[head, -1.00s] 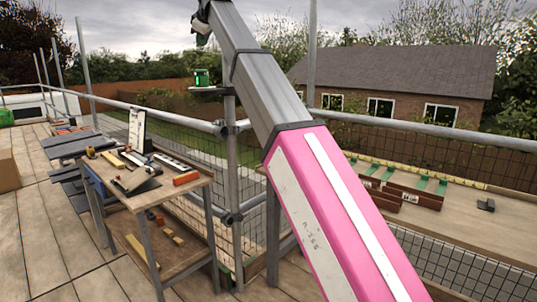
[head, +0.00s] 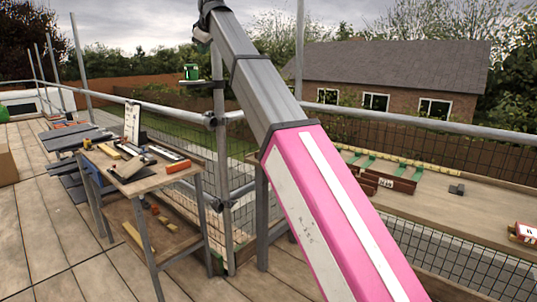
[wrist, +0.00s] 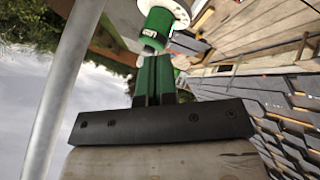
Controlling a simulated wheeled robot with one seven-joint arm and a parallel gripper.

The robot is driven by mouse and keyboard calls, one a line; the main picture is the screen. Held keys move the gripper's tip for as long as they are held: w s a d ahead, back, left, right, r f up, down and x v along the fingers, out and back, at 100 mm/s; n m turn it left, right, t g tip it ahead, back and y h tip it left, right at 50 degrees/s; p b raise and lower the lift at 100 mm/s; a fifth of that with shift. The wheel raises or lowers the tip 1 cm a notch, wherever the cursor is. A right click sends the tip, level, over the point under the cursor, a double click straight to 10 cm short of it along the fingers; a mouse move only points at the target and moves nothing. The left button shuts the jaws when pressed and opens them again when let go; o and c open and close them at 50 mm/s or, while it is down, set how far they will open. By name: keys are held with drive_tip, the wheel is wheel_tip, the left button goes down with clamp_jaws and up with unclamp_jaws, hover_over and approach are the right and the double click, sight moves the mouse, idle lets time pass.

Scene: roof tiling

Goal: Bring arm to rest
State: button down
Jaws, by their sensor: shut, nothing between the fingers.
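My arm rises across the middle of the head view, with a pink and white link (head: 335,215) and a grey metal link (head: 250,75). Its far end leaves the top of the picture, so my gripper is not seen there. In the wrist view my gripper (wrist: 156,62) shows as two green fingers lying together beyond a dark bar. It is shut and empty. A green cylindrical device lies just past the fingertips in that view; I cannot tell the gap between them.
A green device (head: 191,72) sits on a small shelf on a scaffold pole (head: 219,150). A workbench (head: 150,180) with tools stands left. A long bench (head: 440,205) with reddish-brown pieces (head: 398,184) is at right. Guard rails run behind.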

drive_tip(key=d+f+m+g+h, duration=0.15)
drive_tip(key=d+f, duration=0.55)
drive_tip(key=f, duration=0.8)
drive_tip(key=d+f+m+g+h, duration=0.1)
drive_tip(key=d+f+m, duration=0.2)
drive_tip(key=d+f, duration=0.8)
drive_tip(key=d+f+m+g+h, duration=0.15)
drive_tip(key=d+f, duration=0.25)
drive_tip(key=f, duration=1.5)
drive_tip(key=s+d+f+m+g, duration=0.1)
drive_tip(key=s+d+f+m, duration=0.1)
drive_tip(key=s+d+f, duration=0.5)
drive_tip(key=s+d+f+m+g, duration=0.1)
drive_tip(key=s+d+f+m, duration=0.2)
drive_tip(key=s+d+f, duration=0.4)
drive_tip(key=s+d+f+m+g, duration=0.1)
drive_tip(key=s+d+f+m, duration=0.2)
drive_tip(key=f, duration=1.5)
drive_tip(key=s+d, duration=0.4)
drive_tip(key=s, duration=0.4)
drive_tip(key=shift+s, duration=0.15)
